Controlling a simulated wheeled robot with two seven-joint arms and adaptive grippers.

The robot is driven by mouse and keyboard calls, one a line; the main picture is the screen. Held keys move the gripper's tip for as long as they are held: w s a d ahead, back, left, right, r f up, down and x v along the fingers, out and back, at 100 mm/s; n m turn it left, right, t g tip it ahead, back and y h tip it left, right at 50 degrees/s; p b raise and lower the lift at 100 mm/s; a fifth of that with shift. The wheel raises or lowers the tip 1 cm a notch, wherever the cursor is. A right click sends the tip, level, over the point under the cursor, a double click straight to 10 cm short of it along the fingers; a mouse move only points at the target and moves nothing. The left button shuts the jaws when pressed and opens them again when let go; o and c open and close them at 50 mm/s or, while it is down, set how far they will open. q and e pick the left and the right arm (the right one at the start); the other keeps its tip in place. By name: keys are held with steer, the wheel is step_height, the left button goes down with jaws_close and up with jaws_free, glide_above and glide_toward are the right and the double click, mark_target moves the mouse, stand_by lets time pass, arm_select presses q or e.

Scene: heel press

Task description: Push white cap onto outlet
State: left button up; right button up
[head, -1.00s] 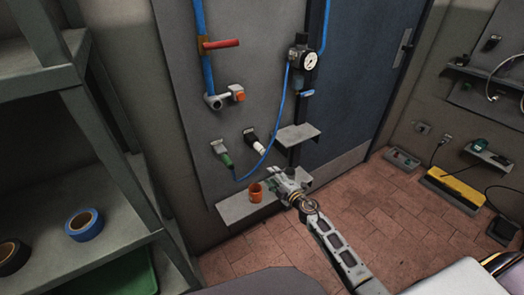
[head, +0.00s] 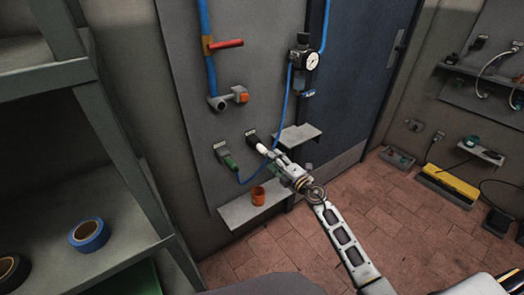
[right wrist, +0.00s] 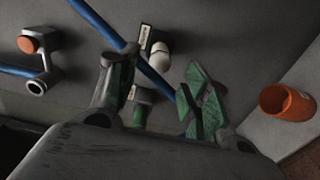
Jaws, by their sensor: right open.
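The white cap (head: 262,148) sits at the end of the black outlet (head: 252,137) on the grey wall panel. In the right wrist view, the cap (right wrist: 160,57) shows as a rounded white end in front of the dark outlet. I cannot tell how far it is pushed on. My right gripper (head: 270,155) is at the cap in the head view, pointing at the wall. In the right wrist view, its green-padded fingers (right wrist: 160,92) are spread apart, with the cap beyond the gap between them. Nothing is held. My left gripper is out of view.
A green-ended outlet (head: 228,160) with a blue hose (head: 262,170) is just left of the gripper. An orange cup (head: 258,196) stands on the lower ledge (head: 236,212). A small shelf (head: 300,134) juts out at right, below the gauge (head: 312,61).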

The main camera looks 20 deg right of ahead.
mark_target(262, 149)
steer(key=shift+w, duration=0.1)
steer(key=b+x, duration=0.1)
steer(key=x, duration=0.4)
steer(key=shift+w+a, duration=0.15)
steer(key=shift+w, duration=0.05)
steer(key=shift+x, duration=1.2)
steer(key=shift+w+a, duration=0.1)
steer(key=shift+w, duration=0.2)
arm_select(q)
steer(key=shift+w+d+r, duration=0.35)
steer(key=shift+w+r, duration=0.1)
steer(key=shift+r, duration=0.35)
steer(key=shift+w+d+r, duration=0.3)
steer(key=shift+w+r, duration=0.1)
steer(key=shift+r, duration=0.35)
arm_select(e)
steer(key=shift+w, duration=0.1)
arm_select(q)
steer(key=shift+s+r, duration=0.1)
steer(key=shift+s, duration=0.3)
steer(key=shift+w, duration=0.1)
